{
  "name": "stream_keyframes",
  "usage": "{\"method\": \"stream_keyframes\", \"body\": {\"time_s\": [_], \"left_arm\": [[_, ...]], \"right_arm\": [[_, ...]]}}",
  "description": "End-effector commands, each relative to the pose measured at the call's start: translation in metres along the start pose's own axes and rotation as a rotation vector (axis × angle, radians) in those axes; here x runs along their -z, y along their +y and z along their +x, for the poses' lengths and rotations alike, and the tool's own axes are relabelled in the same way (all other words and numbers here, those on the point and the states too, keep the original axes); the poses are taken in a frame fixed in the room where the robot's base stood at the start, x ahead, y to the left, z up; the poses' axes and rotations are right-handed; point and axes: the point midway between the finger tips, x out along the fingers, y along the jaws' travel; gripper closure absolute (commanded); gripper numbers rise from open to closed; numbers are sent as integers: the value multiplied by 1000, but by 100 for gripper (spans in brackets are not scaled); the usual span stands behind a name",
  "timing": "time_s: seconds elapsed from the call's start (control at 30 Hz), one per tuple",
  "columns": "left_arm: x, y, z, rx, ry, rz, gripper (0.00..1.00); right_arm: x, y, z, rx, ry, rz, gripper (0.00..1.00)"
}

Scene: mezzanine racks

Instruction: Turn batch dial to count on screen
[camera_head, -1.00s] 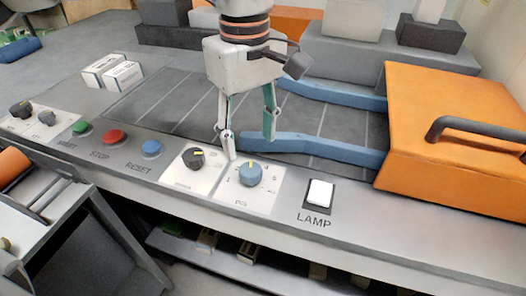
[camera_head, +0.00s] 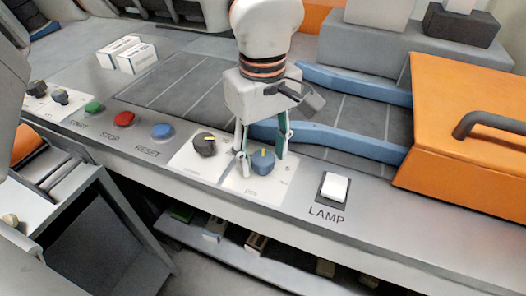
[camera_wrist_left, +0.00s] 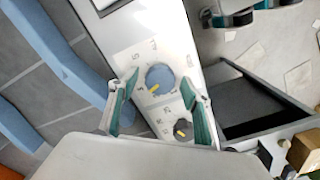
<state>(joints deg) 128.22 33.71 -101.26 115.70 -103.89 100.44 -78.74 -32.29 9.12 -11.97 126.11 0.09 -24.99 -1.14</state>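The blue batch dial (camera_head: 262,163) sits on a white plate on the front panel, with a yellow pointer mark toward the far side in the head view. It also shows in the left wrist view (camera_wrist_left: 160,78), with printed digits around it. My left gripper (camera_head: 263,158) is open, its teal-padded fingers on either side of the dial; I cannot tell whether they touch it. In the left wrist view the fingers (camera_wrist_left: 158,103) are wide apart with the dial between them. Teal-padded parts at that view's top edge look like my right gripper (camera_wrist_left: 245,12), cut off. No screen is visible.
A black dial (camera_head: 205,145) is just left of the blue one. Blue (camera_head: 162,131), red (camera_head: 125,118) and green (camera_head: 94,107) buttons lie farther left. A white LAMP switch (camera_head: 335,187) and an orange box with a handle (camera_head: 465,150) are right. Blue rails (camera_head: 340,140) lie behind.

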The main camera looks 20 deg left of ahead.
Motion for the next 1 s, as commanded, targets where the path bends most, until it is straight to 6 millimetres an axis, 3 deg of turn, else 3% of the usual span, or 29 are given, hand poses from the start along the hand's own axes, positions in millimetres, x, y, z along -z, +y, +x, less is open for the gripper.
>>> {"method": "stream_keyframes", "body": {"time_s": [0.03,0.13,0.17,0.57,1.0], "left_arm": [[0,0,0,0,0,0,62],[0,0,0,0,0,0,88],[0,0,0,0,0,0,91],[0,-1,-2,0,1,-49,90],[-1,-1,-5,-2,2,-383,90]], "right_arm": [[1,0,0,0,1,0,60],[1,0,1,-1,2,-1,60],[1,0,1,-1,1,0,60],[3,2,-4,-4,1,-1,60],[6,14,-11,-29,-14,-2,60]]}}
